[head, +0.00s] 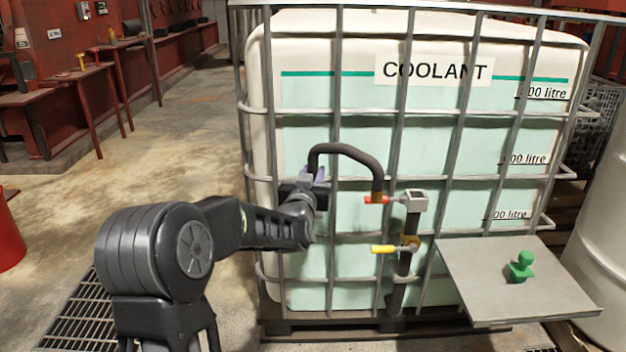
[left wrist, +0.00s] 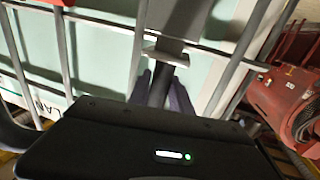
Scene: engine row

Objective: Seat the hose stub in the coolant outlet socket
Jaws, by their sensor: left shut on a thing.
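The hose stub (head: 345,149) is a dark, thick, arched hose with a brownish lower end. My left gripper (head: 316,180), with purple fingertips, is shut on its left end in front of the tank cage. In the left wrist view, the purple fingertips (left wrist: 163,92) close around a dark stem. The hose's far end hangs down left of the coolant outlet socket (head: 415,199), a grey square fitting on a dark upright pipe. A red lever lies between the hose end and the fitting; whether they touch is unclear. My right gripper is not in view.
The white caged coolant tank (head: 330,105) stands behind. A yellow valve lever (head: 384,249) sticks out below the socket. A grey shelf (head: 480,285) with a green knobbed piece (head: 521,267) lies to the right. A red machine (left wrist: 288,98) shows in the left wrist view.

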